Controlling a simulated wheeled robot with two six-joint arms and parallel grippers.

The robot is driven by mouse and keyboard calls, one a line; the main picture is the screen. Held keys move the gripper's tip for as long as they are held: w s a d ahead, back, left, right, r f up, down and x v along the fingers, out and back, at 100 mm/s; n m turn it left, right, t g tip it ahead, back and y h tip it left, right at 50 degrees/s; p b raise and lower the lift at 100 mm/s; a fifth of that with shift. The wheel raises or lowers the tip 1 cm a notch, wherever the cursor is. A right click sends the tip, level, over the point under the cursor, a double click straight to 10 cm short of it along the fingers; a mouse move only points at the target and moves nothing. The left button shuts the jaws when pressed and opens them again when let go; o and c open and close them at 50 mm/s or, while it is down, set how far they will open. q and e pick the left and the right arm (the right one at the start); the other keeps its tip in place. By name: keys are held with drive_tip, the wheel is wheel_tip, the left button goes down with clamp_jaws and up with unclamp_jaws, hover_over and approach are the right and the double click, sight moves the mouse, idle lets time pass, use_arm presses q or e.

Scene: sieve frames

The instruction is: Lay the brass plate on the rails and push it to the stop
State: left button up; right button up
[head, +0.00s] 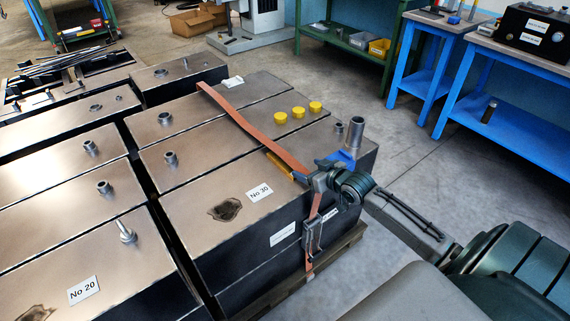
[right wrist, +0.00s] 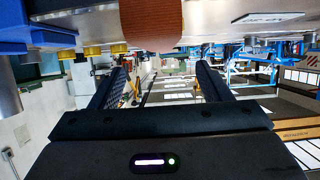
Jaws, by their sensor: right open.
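I cannot make out a brass plate, rails or a stop in either view. My right gripper (head: 314,175) is at the near right edge of the metal block marked No 30 (head: 205,190), beside an orange strap (head: 245,122). In the right wrist view its two fingers (right wrist: 157,90) stand wide apart, with nothing seen held between them. The strap (right wrist: 150,22) shows just above the gap there; I cannot tell whether it is touched. A ratchet buckle (head: 312,236) hangs on the strap at the block's side. My left gripper is not in view.
Three yellow caps (head: 298,112) and a metal pipe stub (head: 356,132) stand on the blocks beyond the strap. A blue piece (head: 343,158) lies near the gripper. More metal blocks (head: 60,170) fill the left. Blue workbenches (head: 520,125) stand at the right, with clear floor (head: 400,150) between.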

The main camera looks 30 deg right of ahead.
approach(284, 161)
drive_tip(key=shift+w+d+f+b, duration=0.1)
drive_tip(key=shift+w+f+b, duration=0.1)
drive_tip(key=shift+w, duration=0.25)
drive_tip(key=shift+w+d+f+b, duration=0.1)
drive_tip(key=shift+w+f+b, duration=0.1)
drive_tip(key=shift+w, duration=0.25)
drive_tip(key=x, duration=0.4)
drive_tip(key=shift+w+a+f, duration=0.3)
drive_tip(key=shift+w+f, duration=0.1)
drive_tip(key=shift+w, duration=0.1)
clamp_jaws()
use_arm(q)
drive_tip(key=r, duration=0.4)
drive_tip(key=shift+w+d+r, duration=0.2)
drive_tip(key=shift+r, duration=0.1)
